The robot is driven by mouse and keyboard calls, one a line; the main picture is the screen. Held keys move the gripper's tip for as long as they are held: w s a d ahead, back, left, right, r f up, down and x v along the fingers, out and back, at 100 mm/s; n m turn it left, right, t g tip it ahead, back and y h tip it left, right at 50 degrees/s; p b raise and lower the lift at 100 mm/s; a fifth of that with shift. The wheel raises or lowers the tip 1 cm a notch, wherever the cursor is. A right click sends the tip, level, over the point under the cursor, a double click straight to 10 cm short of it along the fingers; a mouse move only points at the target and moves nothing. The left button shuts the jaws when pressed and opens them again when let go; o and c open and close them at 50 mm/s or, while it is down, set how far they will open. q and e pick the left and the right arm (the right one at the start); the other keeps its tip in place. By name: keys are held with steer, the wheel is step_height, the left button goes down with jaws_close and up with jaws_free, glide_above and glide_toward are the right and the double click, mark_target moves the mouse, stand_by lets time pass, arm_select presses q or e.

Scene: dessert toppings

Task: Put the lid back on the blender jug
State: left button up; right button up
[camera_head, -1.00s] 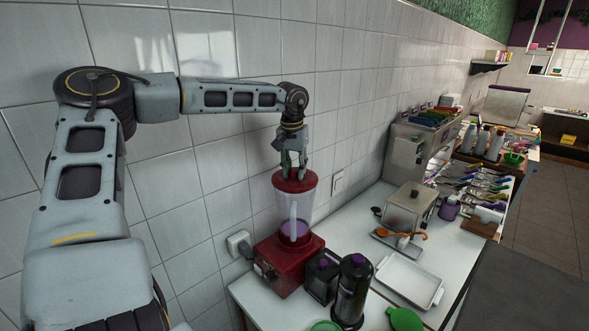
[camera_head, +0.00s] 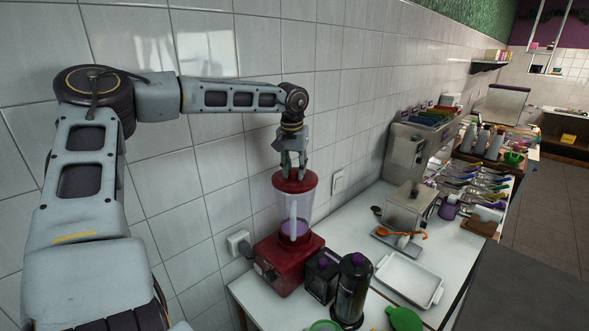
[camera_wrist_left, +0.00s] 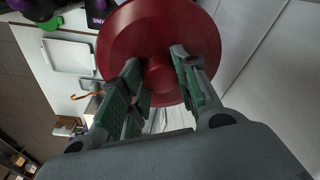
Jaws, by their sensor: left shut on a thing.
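The red lid (camera_head: 295,181) sits at the top of the clear blender jug (camera_head: 296,212), level over its mouth. From the head view I cannot tell whether it is fully seated. The jug stands on the red blender base (camera_head: 288,262) and has some purple content low inside. My left gripper (camera_head: 292,172) points straight down over the lid. In the left wrist view my left gripper (camera_wrist_left: 162,80) has its green-padded fingers on both sides of the knob of the round red lid (camera_wrist_left: 125,40), shut on it. The lid hides the jug there. My right gripper is not in view.
Dark canisters with purple tops (camera_head: 355,290) stand just right of the blender base. A white tray (camera_head: 410,281) and a metal dispenser (camera_head: 410,207) are further right. The tiled wall (camera_head: 225,190) is close behind the jug, with a socket (camera_head: 239,243) left of it.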

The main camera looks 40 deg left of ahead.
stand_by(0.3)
arm_select(q)
steer(key=o, duration=1.7)
steer(key=shift+r, duration=0.1)
steer(key=shift+r+p, duration=0.35)
steer(key=shift+r, duration=3.05)
steer(key=shift+c, duration=0.3)
jaws_close()
